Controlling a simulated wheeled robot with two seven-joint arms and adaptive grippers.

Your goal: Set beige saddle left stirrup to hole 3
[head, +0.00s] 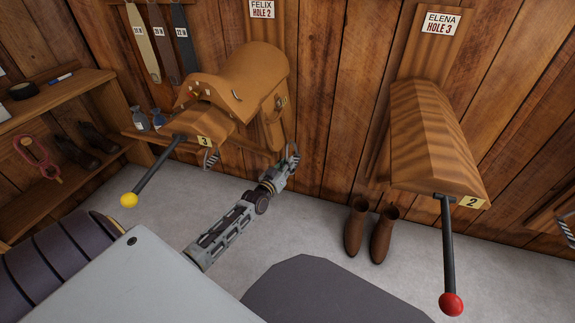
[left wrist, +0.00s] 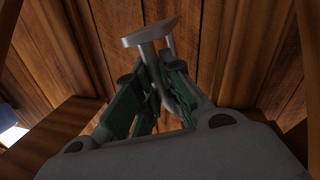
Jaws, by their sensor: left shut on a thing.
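A tan-beige saddle (head: 248,78) sits on the wall rack marked 3, under a card reading FELIX HOLE 2 (head: 262,9). A strap with a buckle hangs down its right side. My left gripper (head: 290,164) is low at the right of the saddle, shut on a grey metal stirrup (head: 295,155). In the left wrist view the stirrup (left wrist: 150,33) stands between the green-padded fingers of the gripper (left wrist: 158,75). Another stirrup (head: 211,158) hangs below the saddle's near end. The strap's holes are too small to read. My right gripper does not show.
An empty wooden rack (head: 432,135) marked 2, under a card ELENA HOLE 3 (head: 440,22), sticks out at the right with a red-ended rod (head: 451,304). Brown boots (head: 370,232) stand on the floor. Shelves (head: 60,95) are at the left. A yellow-ended rod (head: 129,200) extends from rack 3.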

